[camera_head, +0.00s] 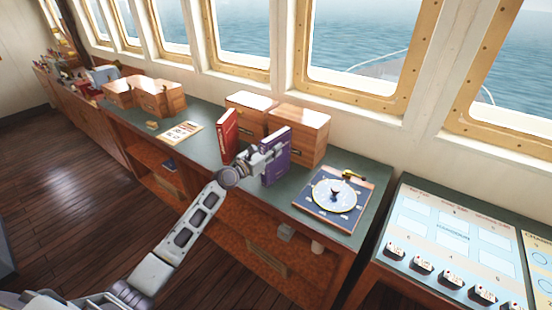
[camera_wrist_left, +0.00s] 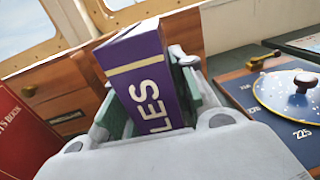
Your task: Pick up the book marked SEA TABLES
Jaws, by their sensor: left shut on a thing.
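The purple book (camera_head: 277,157) stands upright near the front of the green-topped counter in the head view. In the left wrist view the purple book (camera_wrist_left: 148,88) shows a cream band and the letters "LES" on its spine; the rest of the title is hidden. My left gripper (camera_head: 262,158) is shut on it, with a finger on each side of it in the left wrist view (camera_wrist_left: 150,110). I cannot tell whether the book's lower edge touches the counter. My right gripper is not in view.
A red book (camera_head: 227,136) stands to the left of the purple one. Wooden boxes (camera_head: 300,132) stand behind it by the windows. A dial instrument on a blue board (camera_head: 335,195) lies to the right. A paper sheet (camera_head: 181,132) lies farther left.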

